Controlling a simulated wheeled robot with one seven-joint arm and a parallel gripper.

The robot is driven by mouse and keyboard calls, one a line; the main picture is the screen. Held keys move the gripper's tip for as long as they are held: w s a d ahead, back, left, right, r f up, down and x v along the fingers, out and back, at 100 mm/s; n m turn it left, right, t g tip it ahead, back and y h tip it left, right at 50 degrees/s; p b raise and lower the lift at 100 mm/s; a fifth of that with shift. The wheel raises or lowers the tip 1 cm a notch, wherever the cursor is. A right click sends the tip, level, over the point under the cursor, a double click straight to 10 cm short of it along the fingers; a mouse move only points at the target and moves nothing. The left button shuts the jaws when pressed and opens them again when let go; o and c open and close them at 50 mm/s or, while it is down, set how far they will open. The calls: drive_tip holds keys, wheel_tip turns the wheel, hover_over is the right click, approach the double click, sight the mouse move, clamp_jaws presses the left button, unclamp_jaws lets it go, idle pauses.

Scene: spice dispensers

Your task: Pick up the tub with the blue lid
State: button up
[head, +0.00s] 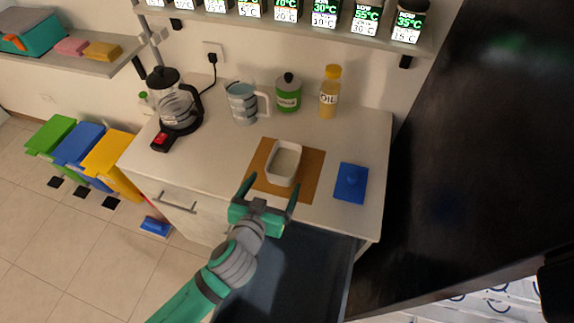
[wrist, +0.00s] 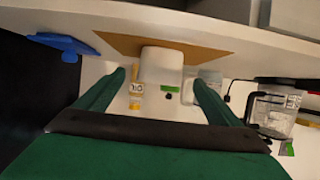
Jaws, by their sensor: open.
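A white rectangular tub (head: 284,162) sits on a brown mat (head: 311,178) on the counter. Its top looks open, with pale contents or floor inside. A flat blue lid (head: 350,183) with a raised middle lies apart from it, to the right of the mat. My gripper (head: 273,180) is open at the near side of the tub, its fingers pointing towards it. In the wrist view the tub (wrist: 162,62) shows ahead, between the fingertips of my gripper (wrist: 159,78). The lid (wrist: 64,45) is at upper left there. I cannot tell whether a finger touches the tub.
Behind the mat stand a green jar (head: 288,96), an oil bottle (head: 329,95), a measuring jug (head: 243,103) and a glass kettle (head: 173,106). A shelf of labelled dispensers (head: 325,14) hangs above. A dark tall panel (head: 440,150) bounds the right side.

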sight(284, 169)
drive_tip(key=shift+x, duration=5.35)
drive_tip(key=shift+r, duration=0.1)
drive_tip(key=shift+c, duration=0.3)
drive_tip(key=c, duration=1.3)
